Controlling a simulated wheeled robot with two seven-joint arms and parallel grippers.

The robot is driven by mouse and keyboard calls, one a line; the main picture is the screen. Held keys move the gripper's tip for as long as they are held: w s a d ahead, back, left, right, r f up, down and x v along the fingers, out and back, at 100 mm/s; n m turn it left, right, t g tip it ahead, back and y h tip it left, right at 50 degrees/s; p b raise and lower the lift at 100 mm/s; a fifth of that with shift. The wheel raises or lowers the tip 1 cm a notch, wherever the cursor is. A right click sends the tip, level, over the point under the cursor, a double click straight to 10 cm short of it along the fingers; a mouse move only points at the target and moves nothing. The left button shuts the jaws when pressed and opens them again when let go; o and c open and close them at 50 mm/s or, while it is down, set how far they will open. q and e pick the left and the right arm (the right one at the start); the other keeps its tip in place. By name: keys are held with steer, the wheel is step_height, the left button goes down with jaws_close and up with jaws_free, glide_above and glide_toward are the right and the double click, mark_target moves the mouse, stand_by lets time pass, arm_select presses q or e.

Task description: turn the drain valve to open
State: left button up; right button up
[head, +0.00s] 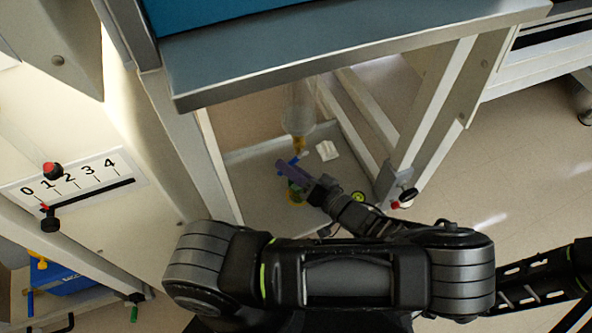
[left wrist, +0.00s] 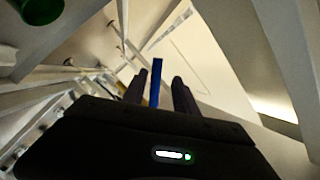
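The drain valve hangs below the bench at the lower end of a clear pipe (head: 300,105). Its brass-coloured body (head: 300,144) and part of a blue lever (head: 289,161) show in the head view. My left gripper (head: 287,170) is at the lever, below the valve body, and partly covers it. In the left wrist view the blue lever (left wrist: 156,82) stands between the two dark fingers of my left gripper (left wrist: 160,90). A gap shows on each side of the lever, so the gripper looks open around it. My right gripper is not in view.
The bench edge (head: 360,57) overhangs the valve. Frame legs (head: 437,105) stand at its right. A grey tray (head: 250,165) lies below, with a white object (head: 327,150) in it. A panel marked 0 to 4 (head: 75,182) is at left. Open floor lies at right.

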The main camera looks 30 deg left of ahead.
arm_select(q)
steer(key=a+r+m+y+b, duration=0.2)
steer(key=a+r+m, duration=0.1)
steer(key=a+m, duration=0.25)
steer(key=s+d+m+t+p, duration=0.1)
steer(key=d, duration=0.7)
steer(key=shift+s+f+y+p, duration=0.25)
steer(key=shift+s+y+p, duration=0.05)
steer(key=shift+s, duration=0.05)
